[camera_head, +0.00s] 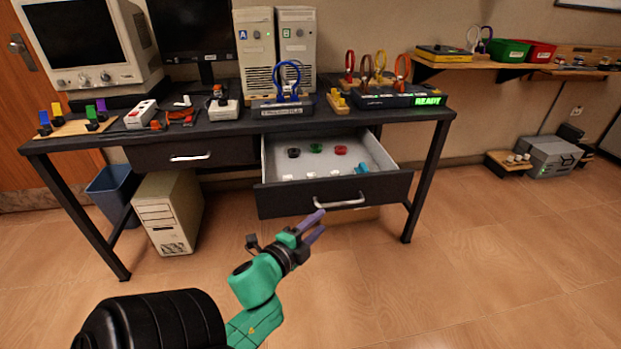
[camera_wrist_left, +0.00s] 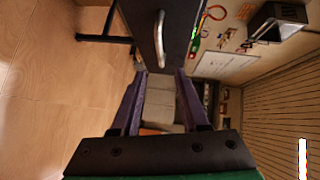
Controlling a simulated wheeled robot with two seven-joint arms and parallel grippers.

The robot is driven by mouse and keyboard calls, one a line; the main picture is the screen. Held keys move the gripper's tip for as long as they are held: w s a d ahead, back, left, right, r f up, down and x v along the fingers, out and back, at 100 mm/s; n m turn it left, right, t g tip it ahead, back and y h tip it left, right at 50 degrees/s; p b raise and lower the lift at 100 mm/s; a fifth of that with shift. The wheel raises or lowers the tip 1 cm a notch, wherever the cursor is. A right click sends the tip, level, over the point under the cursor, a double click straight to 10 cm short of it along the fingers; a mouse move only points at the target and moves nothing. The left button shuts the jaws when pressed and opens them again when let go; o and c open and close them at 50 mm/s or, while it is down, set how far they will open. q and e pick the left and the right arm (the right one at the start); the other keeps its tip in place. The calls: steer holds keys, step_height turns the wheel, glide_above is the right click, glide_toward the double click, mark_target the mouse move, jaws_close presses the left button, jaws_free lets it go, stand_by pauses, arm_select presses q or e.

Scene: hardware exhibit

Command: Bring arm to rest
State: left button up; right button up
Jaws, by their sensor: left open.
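My left arm shows in the head view as a green forearm with a dark wrist. Its gripper (camera_head: 312,228) has two purple fingers, parted with nothing visible between them. The gripper is in front of and below the open drawer (camera_head: 388,185), apart from its handle as far as I can tell. In the left wrist view the fingers (camera_wrist_left: 158,98) stand apart at both sides, and the drawer's handle (camera_wrist_left: 159,38) shows beyond them. My right gripper is not in view.
The open drawer juts from the dark desk (camera_head: 225,128) and holds several small pieces. A blue bin (camera_head: 110,192) and a beige computer case (camera_head: 168,212) stand under the desk at left. A wall shelf (camera_head: 480,64) is at right. The wooden floor at front right is clear.

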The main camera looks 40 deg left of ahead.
arm_select(q)
steer(key=shift+v, duration=1.5)
